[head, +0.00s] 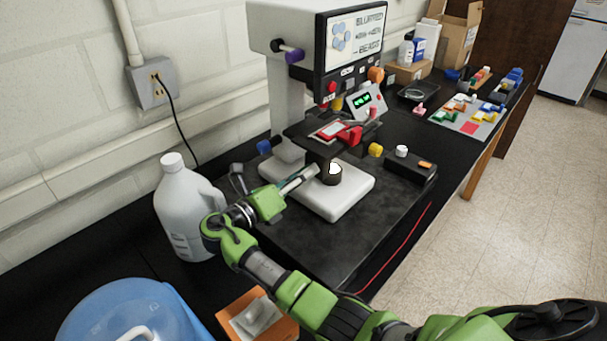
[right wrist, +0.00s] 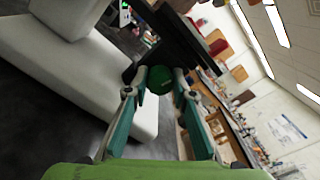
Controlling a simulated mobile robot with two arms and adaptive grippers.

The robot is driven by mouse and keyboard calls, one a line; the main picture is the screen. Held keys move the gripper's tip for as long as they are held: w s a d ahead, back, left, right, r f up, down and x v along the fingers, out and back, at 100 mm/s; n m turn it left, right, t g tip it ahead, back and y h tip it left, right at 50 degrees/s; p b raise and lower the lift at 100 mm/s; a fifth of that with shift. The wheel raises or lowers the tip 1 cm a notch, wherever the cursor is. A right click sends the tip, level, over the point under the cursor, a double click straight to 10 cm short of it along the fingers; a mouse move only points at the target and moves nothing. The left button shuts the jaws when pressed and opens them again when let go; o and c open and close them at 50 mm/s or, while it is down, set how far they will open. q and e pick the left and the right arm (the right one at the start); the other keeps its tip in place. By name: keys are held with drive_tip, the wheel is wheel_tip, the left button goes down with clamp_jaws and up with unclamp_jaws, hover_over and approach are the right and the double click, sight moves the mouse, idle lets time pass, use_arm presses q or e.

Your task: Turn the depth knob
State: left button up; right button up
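The machine (head: 272,30) stands on the black bench with a white base plate (head: 345,205), a dark stage and a display panel. My right gripper (head: 314,172) reaches in from the left, low beside the stage's dark post. In the right wrist view, a round dark green knob (right wrist: 159,80) sits between my right fingertips (right wrist: 161,84). Both fingers lie close against its sides and appear shut on it. In the head view this knob is hidden or too small to tell. No label on it is readable. My left gripper is not in view.
Other knobs on the machine are purple (head: 294,57), blue (head: 264,147) and yellow (head: 375,150). A white jug (head: 182,205) stands close to my right wrist. A blue container (head: 130,315) and an orange tray (head: 275,326) are at the front. A black box (head: 409,168) lies right of the base.

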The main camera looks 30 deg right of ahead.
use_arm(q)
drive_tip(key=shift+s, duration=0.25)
use_arm(e)
drive_tip(key=shift+m, duration=0.4)
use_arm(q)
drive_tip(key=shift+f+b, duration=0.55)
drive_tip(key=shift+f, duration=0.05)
use_arm(e)
drive_tip(key=shift+m, duration=5)
drive_tip(key=o, duration=1.1)
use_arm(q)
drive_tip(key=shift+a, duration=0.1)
use_arm(e)
drive_tip(key=shift+s, duration=0.1)
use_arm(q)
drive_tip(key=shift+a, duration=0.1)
use_arm(e)
drive_tip(key=shift+a, duration=0.1)
